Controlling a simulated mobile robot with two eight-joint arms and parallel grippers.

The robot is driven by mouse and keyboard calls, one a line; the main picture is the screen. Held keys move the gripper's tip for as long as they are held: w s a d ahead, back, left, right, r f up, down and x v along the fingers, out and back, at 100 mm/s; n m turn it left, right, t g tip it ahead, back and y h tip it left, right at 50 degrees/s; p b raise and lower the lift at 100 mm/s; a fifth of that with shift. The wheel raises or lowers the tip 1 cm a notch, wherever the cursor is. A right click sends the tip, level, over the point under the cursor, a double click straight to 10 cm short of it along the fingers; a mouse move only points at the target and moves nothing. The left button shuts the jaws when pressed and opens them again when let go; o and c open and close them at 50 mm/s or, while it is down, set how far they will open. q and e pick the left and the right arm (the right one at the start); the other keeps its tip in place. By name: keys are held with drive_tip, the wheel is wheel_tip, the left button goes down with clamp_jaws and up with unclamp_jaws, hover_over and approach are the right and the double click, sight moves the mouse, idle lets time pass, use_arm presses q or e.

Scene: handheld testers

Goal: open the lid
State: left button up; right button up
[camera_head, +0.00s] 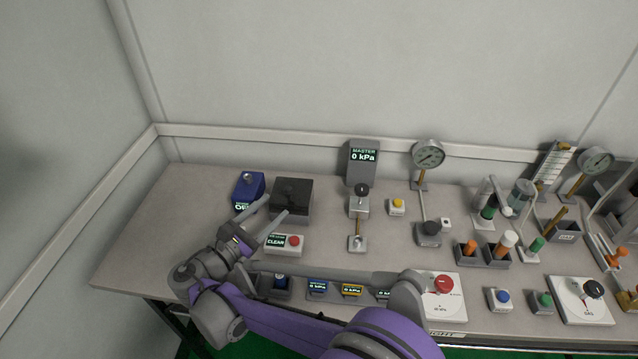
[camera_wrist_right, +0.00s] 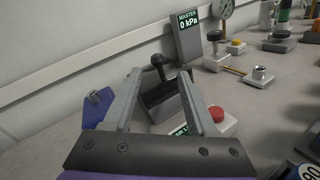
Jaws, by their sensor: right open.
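My right gripper (camera_head: 277,205) is open and empty at the box's near left side. In the right wrist view its two fingertips (camera_wrist_right: 159,74) are spread wide, one on each side of the box; contact cannot be told. My left gripper is not in view.
A blue device (camera_head: 249,187) stands left of the box. A white unit with a red button (camera_head: 294,240) is in front of it. The grey master display (camera_head: 362,160) stands to the right by the wall. Several gauges and testers fill the right side. The bench's far left is clear.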

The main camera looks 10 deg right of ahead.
sight(291, 188)
drive_tip(key=x, duration=0.5)
drive_tip(key=b+x, duration=0.1)
drive_tip(key=x, duration=0.4)
drive_tip(key=shift+w+r, duration=0.25)
clamp_jaws()
idle(1.2)
